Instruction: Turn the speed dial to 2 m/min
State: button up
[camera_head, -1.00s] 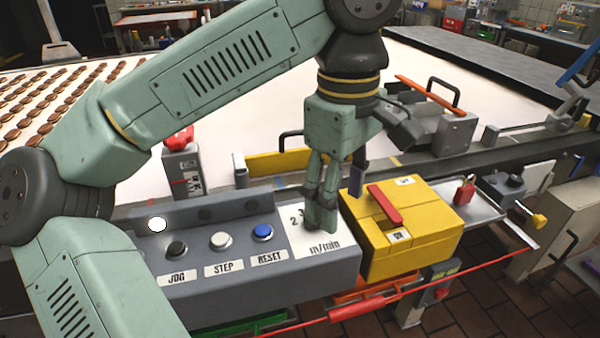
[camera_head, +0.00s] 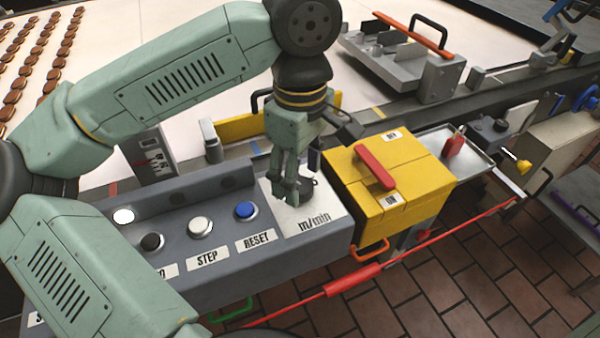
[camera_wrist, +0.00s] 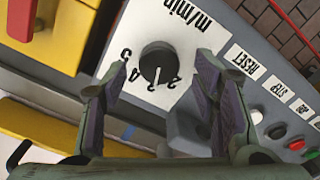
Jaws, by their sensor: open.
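The speed dial (camera_wrist: 158,62) is a round dark knob on a white m/min plate (camera_wrist: 186,40) in the wrist view. A pale pointer line on it points down in that view, toward the printed numbers; the exact number is too small to tell. My gripper (camera_wrist: 161,72) is open, with one finger on each side of the dial and visible gaps to it. In the head view my gripper (camera_head: 289,192) is over the plate (camera_head: 305,213), pointing down. It hides part of the dial and the numbers there.
The blue RESET button (camera_head: 245,210), white STEP button (camera_head: 200,227) and a black button (camera_head: 151,242) lie left of the plate. A yellow box (camera_head: 420,190) with a red handle (camera_head: 375,168) stands close on the right. The conveyor (camera_head: 215,60) runs behind.

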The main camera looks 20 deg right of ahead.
jog(key=shift+f, duration=0.9)
jog(key=shift+c, duration=0.3)
jog(key=c, duration=1.1)
jog(key=shift+f+n+b, duration=0.1)
jog(key=shift+n+b, duration=0.2)
jog(key=shift+b, duration=0.05)
jog(key=n+b, duration=0.2)
jog(key=b, duration=0.1)
jog(key=shift+f, duration=0.1)
jog(key=n+b, duration=0.3)
jog(key=n, duration=0.2)
jog(key=shift+r, duration=0.2)
jog(key=shift+n, duration=0.3)
